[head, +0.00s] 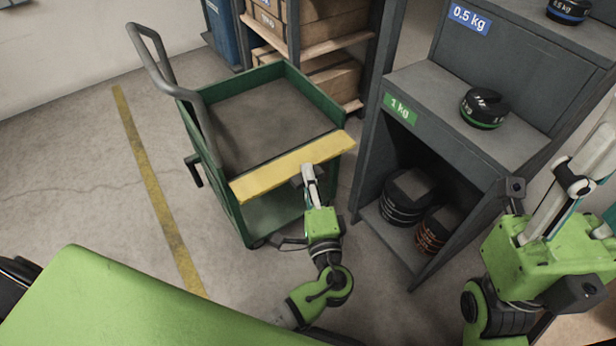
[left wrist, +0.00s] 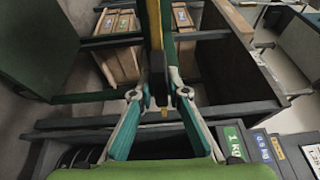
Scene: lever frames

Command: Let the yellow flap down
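The yellow flap (head: 285,172) is a long flat strip along the near top edge of the green cart (head: 229,202), with its broad face showing. I cannot tell its exact tilt. My left gripper (head: 308,172) reaches the flap near its middle from the near side. In the left wrist view the flap (left wrist: 156,30) shows edge-on between the two fingers of my left gripper (left wrist: 159,78), which press in on both its faces. My right gripper (head: 590,165) is at the right edge, away from the cart. Its fingertips are cut off.
A grey shelf unit (head: 440,95) with black weights (head: 484,108) stands close right of the cart. Floor left of the cart is clear.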

